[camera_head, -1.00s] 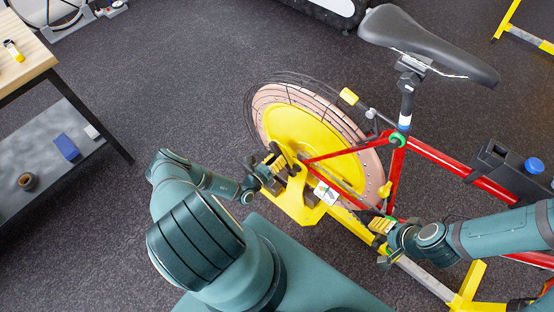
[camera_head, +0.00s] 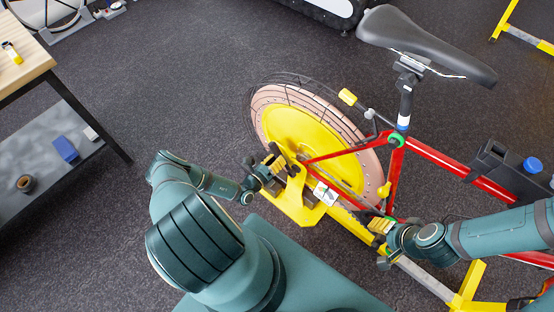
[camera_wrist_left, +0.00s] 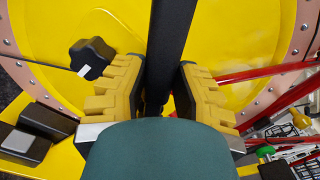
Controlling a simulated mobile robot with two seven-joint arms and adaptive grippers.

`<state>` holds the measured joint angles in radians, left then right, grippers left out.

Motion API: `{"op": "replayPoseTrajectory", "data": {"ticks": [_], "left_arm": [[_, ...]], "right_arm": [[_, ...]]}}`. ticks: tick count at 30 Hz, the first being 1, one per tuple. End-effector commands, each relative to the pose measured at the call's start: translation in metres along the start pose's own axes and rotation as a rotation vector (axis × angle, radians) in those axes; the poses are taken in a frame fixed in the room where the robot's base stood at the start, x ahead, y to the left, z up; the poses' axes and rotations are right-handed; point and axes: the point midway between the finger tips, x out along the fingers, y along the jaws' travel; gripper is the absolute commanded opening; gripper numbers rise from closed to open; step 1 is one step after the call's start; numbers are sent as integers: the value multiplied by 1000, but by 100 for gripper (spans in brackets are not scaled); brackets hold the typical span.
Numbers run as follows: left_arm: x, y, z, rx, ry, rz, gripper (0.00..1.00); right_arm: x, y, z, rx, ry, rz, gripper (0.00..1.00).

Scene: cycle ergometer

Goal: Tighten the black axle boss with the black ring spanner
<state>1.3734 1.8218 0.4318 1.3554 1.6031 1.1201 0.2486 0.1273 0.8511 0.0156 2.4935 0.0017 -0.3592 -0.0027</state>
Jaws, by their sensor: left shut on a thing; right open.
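My left gripper (camera_head: 268,170) is at the hub side of the yellow-and-pink flywheel (camera_head: 290,128). In the left wrist view its yellow ribbed fingers (camera_wrist_left: 160,72) are shut on the handle of the black ring spanner (camera_wrist_left: 173,38). The handle runs upright between the fingers and out of the top of that view. The spanner's ring and the black axle boss cannot be made out; gripper and handle cover that area. My right gripper (camera_head: 382,228) is open beside the red frame's lower end, near the yellow base rail.
A black star-shaped knob (camera_wrist_left: 92,57) is left of the fingers. A red frame tube (camera_head: 340,152) and a white tag (camera_head: 325,193) are right of my left gripper. The black saddle (camera_head: 425,45) is above. A table (camera_head: 20,66) stands at far left, with clear floor between.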

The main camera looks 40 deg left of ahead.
Motion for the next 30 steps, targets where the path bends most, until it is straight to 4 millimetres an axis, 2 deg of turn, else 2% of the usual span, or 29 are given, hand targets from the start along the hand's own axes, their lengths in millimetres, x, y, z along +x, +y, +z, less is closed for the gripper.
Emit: {"op": "replayPoseTrajectory", "data": {"ticks": [30], "left_arm": [[6, 0, 0, 0, -1, -1, 0]], "right_arm": [[0, 0, 0, 0, 0, 0, 55]]}}
